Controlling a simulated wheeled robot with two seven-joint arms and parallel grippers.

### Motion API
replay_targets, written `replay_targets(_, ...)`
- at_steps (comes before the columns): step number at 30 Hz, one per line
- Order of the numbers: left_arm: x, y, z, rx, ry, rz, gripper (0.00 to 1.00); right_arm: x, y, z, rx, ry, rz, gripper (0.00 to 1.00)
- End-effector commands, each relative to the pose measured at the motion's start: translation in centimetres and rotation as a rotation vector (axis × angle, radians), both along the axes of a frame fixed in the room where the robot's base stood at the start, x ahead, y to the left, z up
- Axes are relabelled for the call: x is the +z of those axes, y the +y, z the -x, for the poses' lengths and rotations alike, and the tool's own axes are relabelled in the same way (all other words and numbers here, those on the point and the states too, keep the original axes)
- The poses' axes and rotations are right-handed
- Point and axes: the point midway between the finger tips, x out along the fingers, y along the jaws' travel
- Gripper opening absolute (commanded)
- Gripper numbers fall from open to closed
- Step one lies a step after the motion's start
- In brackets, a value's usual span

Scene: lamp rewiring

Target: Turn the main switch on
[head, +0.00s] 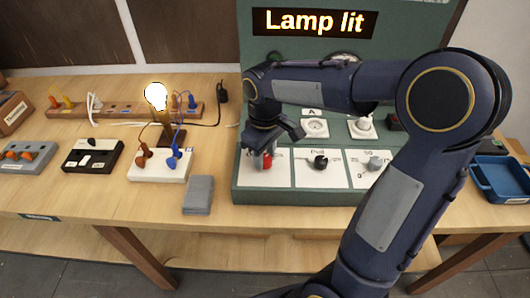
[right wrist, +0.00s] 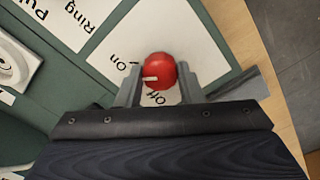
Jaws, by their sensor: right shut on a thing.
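The main switch is a red round knob (right wrist: 161,70) on a white plate with On and Off labels. It also shows in the head view (head: 268,161), partly hidden, at the left of the green panel (head: 243,201). In the right wrist view its white mark points left, seemingly between the two labels. My right gripper (right wrist: 160,82) is shut on the knob, one finger on each side; in the head view the gripper (head: 263,156) reaches down over it. A bulb (head: 156,96) glows white, and a sign (head: 314,22) reads "Lamp lit". My left gripper is out of view.
A black knob (head: 320,162) and a grey knob (head: 374,163) sit to the right on the panel, below sockets (head: 315,128). A grey block (head: 199,195) and a white terminal block (head: 160,172) lie left of it. A blue tray (head: 500,178) is at the far right.

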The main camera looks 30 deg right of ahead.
Motion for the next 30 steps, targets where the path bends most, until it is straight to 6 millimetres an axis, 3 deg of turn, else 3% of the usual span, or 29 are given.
replay_targets(12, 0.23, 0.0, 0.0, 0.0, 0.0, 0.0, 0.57, 0.12, -0.03, -0.07, -0.157, -0.004, 0.001, 0.11)
replay_targets(27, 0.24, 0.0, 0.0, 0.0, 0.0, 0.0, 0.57, 0.12, -0.03, -0.09, -0.172, -0.004, 0.0, 0.11)
replay_targets(28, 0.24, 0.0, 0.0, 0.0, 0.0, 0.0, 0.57, 0.12, -0.03, -0.09, -0.172, -0.004, 0.0, 0.38)
replay_targets(30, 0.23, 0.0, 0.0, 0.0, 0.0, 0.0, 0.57, 0.11, -0.03, -0.08, -0.172, -0.004, 0.0, 0.47)
